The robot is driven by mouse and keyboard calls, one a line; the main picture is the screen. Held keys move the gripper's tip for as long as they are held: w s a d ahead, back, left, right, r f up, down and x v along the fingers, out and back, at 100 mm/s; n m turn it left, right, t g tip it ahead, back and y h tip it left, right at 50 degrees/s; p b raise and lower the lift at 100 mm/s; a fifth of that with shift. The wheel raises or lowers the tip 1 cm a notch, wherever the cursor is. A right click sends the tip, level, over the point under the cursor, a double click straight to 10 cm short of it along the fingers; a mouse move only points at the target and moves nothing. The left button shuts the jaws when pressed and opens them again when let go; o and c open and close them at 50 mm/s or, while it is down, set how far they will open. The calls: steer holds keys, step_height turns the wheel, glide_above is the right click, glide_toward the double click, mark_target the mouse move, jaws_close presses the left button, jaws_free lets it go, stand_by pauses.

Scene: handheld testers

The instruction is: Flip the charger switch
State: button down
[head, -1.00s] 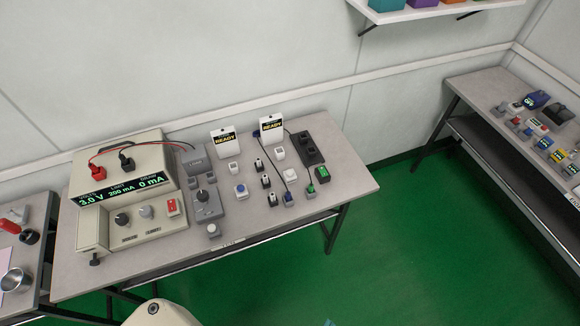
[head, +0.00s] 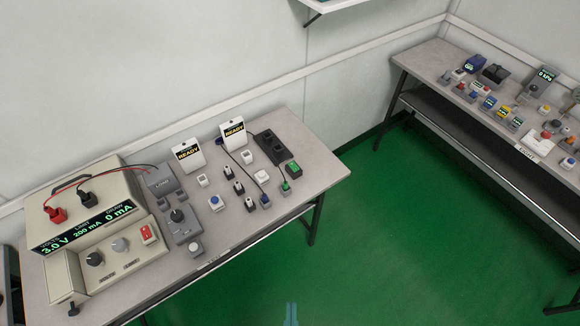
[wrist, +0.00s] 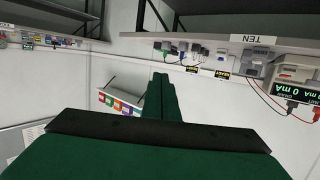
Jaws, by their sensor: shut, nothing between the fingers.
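Two white units with READY displays stand at the back of the middle bench, one on the left (head: 188,153) and one on the right (head: 233,131). Small switches and buttons sit in front of them, including a block with a green top (head: 292,170). I cannot tell which is the charger switch. My gripper (head: 291,314) shows only as a teal tip at the bottom edge, over the floor and apart from the bench. In the wrist view, my gripper's green fingers (wrist: 161,95) are together and empty. The bench devices appear upside down beyond them.
A beige power supply (head: 85,225) with red and black leads stands at the bench's left end. A black socket block (head: 272,147) lies at the back right. Another bench (head: 425,65) with several testers stands at right. Open green floor (head: 370,240) lies between.

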steer(key=w+d+f+g+y, duration=0.1)
steer(key=w+d+f, duration=0.2)
steer(key=w+f, duration=0.6)
steer(key=w+d+f+g, duration=0.2)
steer(key=w+d+f, duration=0.3)
steer(key=w, duration=0.5)
steer(key=w+r+n+y, duration=0.3)
steer(key=w+r, duration=0.3)
steer(key=w, duration=0.3)
steer(key=w+r+n+t+y, duration=0.1)
steer(key=w+r+n+y, duration=0.3)
steer(key=w+r, duration=0.3)
steer(key=shift+w+a+r+y, duration=0.15)
steer(key=shift+w+a+y, duration=0.15)
steer(key=shift+w+y, duration=0.75)
steer(key=shift+w, duration=0.2)
